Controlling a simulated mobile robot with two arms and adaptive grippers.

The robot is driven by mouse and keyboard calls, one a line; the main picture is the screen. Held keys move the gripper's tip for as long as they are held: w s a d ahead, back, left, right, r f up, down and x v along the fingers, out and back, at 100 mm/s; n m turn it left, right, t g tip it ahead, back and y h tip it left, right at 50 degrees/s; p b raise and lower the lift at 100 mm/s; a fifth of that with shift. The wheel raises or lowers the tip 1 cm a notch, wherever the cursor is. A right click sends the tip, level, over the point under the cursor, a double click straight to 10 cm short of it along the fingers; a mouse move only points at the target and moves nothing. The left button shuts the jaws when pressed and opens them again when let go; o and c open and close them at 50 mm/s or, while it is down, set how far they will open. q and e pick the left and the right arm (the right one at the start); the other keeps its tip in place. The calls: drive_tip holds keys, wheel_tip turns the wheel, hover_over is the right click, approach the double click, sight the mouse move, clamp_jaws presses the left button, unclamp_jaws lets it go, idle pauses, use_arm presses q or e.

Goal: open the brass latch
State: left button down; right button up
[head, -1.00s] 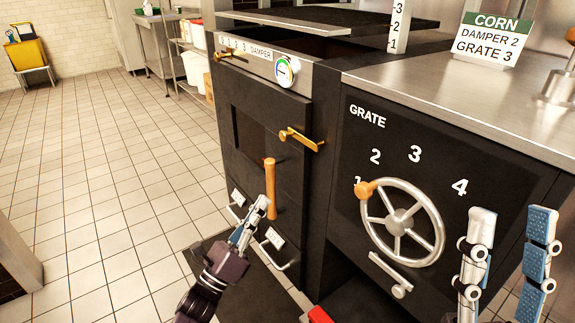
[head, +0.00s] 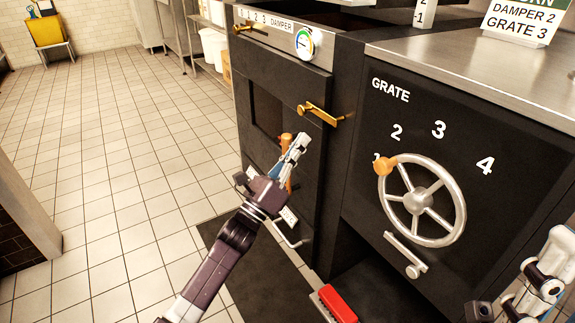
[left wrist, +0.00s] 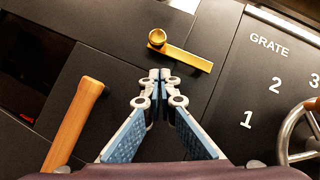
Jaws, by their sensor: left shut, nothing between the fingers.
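The brass latch (head: 322,114) is a gold bar with a knob at its left end, lying across the right edge of the black oven door (head: 262,150). It slants slightly down to the right. My left gripper (head: 301,142) is shut and empty, its tips just below the latch and apart from it. In the left wrist view the closed fingertips (left wrist: 160,75) are just below the latch (left wrist: 182,53). The orange door handle (head: 286,150) is partly hidden behind my left gripper. My right gripper (head: 540,280) is at the lower right, partly cut off; its opening is unclear.
A grate panel with a spoked handwheel (head: 422,202) stands right of the door. A red object (head: 336,304) lies low in front. Tiled floor on the left is clear.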

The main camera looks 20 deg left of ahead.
sight(310, 111)
use_arm(q)
drive_tip(key=shift+w+a+r, duration=0.2)
drive_tip(key=shift+r, duration=0.35)
drive_tip(key=shift+w+a+r, duration=0.15)
drive_tip(key=shift+w+r, duration=0.1)
drive_tip(key=shift+r, duration=0.25)
drive_tip(key=shift+w+a+r, duration=0.2)
drive_tip(key=shift+r, duration=0.35)
drive_tip(key=shift+b, duration=0.3)
drive_tip(key=shift+m, duration=0.4)
drive_tip(key=shift+w+a+r+h+b, duration=0.15)
drive_tip(key=shift+h+b, duration=0.15)
drive_tip(key=shift+h, duration=0.2)
drive_tip(key=shift+r+m+h+b, duration=0.2)
drive_tip(key=shift+m+h+b, duration=0.2)
drive_tip(key=shift+m, duration=0.4)
